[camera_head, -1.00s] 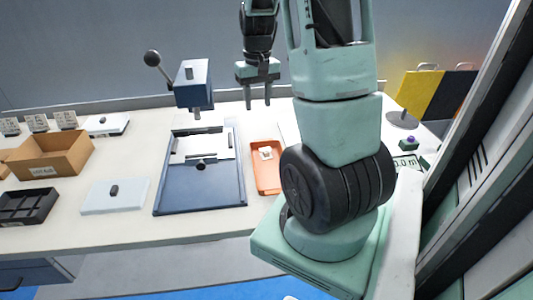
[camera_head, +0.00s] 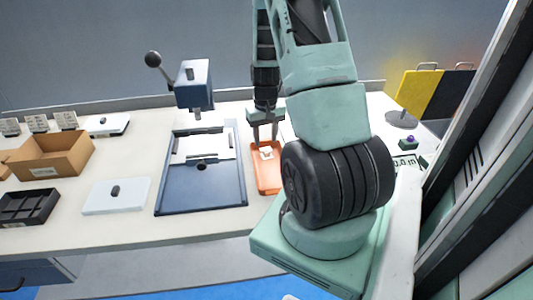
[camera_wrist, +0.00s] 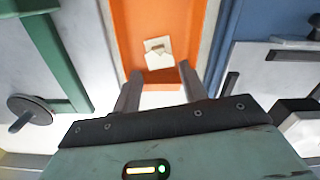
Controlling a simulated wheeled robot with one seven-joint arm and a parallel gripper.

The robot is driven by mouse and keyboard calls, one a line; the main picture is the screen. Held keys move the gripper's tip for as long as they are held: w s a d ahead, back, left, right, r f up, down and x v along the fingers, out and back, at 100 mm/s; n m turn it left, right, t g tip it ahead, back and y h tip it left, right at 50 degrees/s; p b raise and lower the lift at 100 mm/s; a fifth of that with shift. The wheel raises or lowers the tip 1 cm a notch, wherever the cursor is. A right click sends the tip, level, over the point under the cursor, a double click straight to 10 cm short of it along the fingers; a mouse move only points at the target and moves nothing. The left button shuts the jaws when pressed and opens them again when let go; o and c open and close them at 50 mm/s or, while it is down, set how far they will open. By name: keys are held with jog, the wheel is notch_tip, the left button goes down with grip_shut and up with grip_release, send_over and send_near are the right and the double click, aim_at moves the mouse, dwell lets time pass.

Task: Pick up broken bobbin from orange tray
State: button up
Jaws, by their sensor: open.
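The orange tray (camera_head: 268,183) lies on the table to the right of the blue machine plate, partly hidden by my arm. In the wrist view the tray (camera_wrist: 125,25) fills the top middle. The broken bobbin (camera_wrist: 158,48), a small white piece with a brownish patch, lies in the tray. It also shows in the head view (camera_head: 266,151). My gripper (camera_head: 264,138) is over the far part of the tray, fingers pointing down. In the wrist view the open fingers (camera_wrist: 158,80) are apart, with the bobbin beyond the tips between their lines. Nothing is between them.
A blue press machine (camera_head: 193,85) with a lever and its blue base plate (camera_head: 200,208) stand left of the tray.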

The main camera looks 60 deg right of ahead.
aim_at(266, 149)
notch_tip(266, 149, down, 4)
jog(key=shift+s+a+f, duration=0.1)
jog(key=shift+a+f, duration=0.05)
jog(key=shift+c, duration=0.3)
jog(key=c, duration=0.6)
